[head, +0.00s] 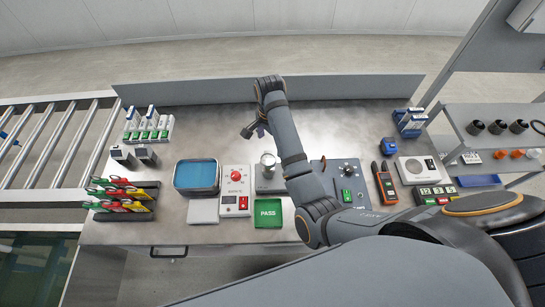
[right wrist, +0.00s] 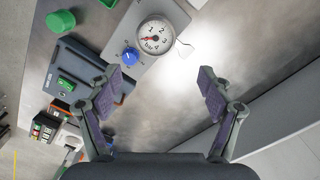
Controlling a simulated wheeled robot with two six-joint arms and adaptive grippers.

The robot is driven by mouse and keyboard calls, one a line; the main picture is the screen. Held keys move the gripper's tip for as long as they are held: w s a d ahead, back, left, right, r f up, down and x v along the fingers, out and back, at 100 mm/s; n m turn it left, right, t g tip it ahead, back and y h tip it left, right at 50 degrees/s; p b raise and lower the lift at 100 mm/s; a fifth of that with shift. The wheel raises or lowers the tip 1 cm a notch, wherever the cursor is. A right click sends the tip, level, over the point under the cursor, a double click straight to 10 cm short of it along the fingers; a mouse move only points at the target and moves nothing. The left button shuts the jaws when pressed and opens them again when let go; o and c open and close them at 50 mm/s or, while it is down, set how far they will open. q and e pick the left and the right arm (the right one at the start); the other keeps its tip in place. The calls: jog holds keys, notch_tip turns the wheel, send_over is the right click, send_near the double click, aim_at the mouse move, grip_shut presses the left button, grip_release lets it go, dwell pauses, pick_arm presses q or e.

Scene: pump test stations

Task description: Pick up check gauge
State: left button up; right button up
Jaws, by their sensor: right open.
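A round gauge with a white dial marked "bar" and a red needle (right wrist: 155,38) sits on a grey plate beside a blue knob (right wrist: 130,56) in the right wrist view. A small white tag is beside it. In the head view a round silvery top (head: 268,159), which seems to be this gauge, stands on the grey plate at the bench's middle. My right gripper (head: 255,128) is above the bench, behind the gauge. In the right wrist view its fingers (right wrist: 160,85) are apart and empty, with the gauge beyond them. My left gripper is not in view.
A green PASS tray (head: 268,213), a red-button box (head: 236,190) and a blue-lined tray (head: 197,175) are close by. A dark control box (head: 340,183) stands right of the gauge. The bench's back is largely clear, up to a low rear panel (head: 200,92).

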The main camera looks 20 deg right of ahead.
aim_at(268, 159)
jog(key=shift+a, duration=0.1)
jog(key=f, duration=0.1)
jog(key=a+f+p, duration=0.1)
jog(key=s+f, duration=0.1)
jog(key=f, duration=0.1)
jog(key=shift+a+f, duration=0.1)
jog(key=shift+a, duration=0.3)
jog(key=shift+d+f+p, duration=0.45)
jog(key=shift+f+p, duration=0.3)
jog(key=shift+f, duration=0.05)
jog(key=f, duration=0.2)
jog(key=f+p, duration=0.1)
jog(key=shift+s+a, duration=0.2)
jog(key=shift+a, duration=0.05)
jog(key=shift+f, duration=0.55)
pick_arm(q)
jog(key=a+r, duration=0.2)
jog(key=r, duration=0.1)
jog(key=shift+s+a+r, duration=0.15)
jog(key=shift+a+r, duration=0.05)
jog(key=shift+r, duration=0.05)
pick_arm(e)
jog(key=shift+w+f, duration=0.1)
jog(key=c, duration=1.4)
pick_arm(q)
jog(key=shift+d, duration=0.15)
pick_arm(e)
jog(key=shift+c, duration=0.8)
jog(key=shift+r, duration=0.2)
